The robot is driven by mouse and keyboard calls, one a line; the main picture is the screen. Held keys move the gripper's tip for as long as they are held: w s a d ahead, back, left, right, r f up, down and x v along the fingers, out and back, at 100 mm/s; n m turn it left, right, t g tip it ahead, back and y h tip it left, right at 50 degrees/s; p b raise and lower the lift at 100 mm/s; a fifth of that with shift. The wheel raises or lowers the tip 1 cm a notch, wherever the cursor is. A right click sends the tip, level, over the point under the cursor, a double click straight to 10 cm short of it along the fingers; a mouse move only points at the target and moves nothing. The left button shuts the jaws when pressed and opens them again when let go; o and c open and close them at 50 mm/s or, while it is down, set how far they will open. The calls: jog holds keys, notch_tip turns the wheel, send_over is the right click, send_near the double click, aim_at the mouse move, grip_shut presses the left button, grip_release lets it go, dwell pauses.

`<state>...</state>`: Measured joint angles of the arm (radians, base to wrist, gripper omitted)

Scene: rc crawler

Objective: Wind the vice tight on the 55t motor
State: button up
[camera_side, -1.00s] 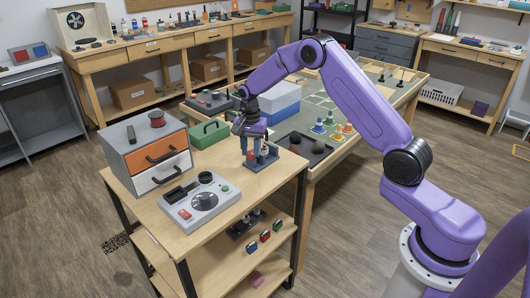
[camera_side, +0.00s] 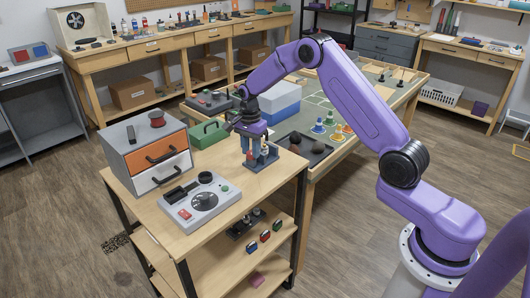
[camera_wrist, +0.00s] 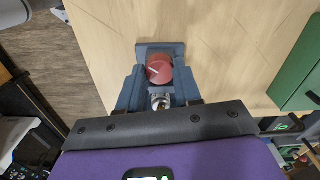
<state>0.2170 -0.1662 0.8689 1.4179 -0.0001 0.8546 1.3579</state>
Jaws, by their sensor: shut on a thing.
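The small blue-grey vice (camera_side: 257,164) stands on the wooden cart top, at its far right corner. In the wrist view its blue-grey body (camera_wrist: 173,49) shows around a round red knob (camera_wrist: 158,72) with a white line on its face. A silver metal part (camera_wrist: 160,101), which looks like the 55t motor, sits just below the knob in that view. My gripper (camera_side: 254,146) points down over the vice, and its fingers look closed around the red knob. The exact finger contact is partly hidden, and I cannot tell how closely the jaws touch the motor.
A grey device (camera_side: 199,202) with a round dial lies at the cart's front. A drawer unit (camera_side: 150,152) stands at the left. A green box (camera_side: 208,133) is behind the vice, also at right in the wrist view (camera_wrist: 299,72). Bare wood surrounds the vice's front.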

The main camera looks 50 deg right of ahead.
jog(key=shift+m, duration=0.9)
jog(key=shift+m, duration=1.5)
jog(key=shift+m, duration=1.5)
jog(key=shift+m, duration=1.5)
